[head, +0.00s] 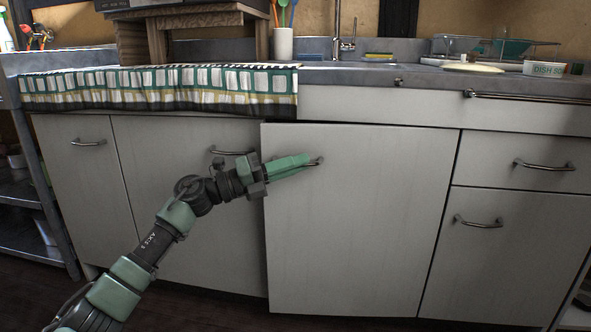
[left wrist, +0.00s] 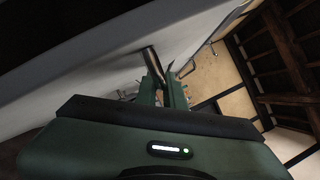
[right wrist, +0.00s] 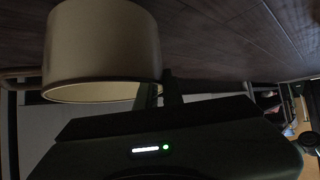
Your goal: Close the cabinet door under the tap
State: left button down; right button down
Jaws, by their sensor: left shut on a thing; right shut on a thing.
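The white cabinet door (head: 360,225) under the tap (head: 343,45) stands slightly proud of its neighbours, with a dark gap along its top edge, so it looks a little ajar. Its metal handle (head: 317,161) is near its upper left corner. My left gripper (head: 305,161) reaches across the door front and is shut on this handle. In the left wrist view, the green fingers (left wrist: 170,90) close around the metal bar (left wrist: 154,63). My right gripper (right wrist: 161,92) shows only in its wrist view, shut on the rim of a beige round container (right wrist: 103,45).
Shut-looking doors stand at the left (head: 75,160) and right (head: 480,250), with a drawer (head: 520,160) above the right one. A shelf unit (head: 35,235) is at far left.

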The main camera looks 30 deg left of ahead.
jog(key=shift+w+r, duration=0.1)
pick_arm(q)
jog(key=c, duration=1.8)
grip_release()
jog(key=shift+w+d, duration=0.1)
jog(key=shift+d, duration=0.05)
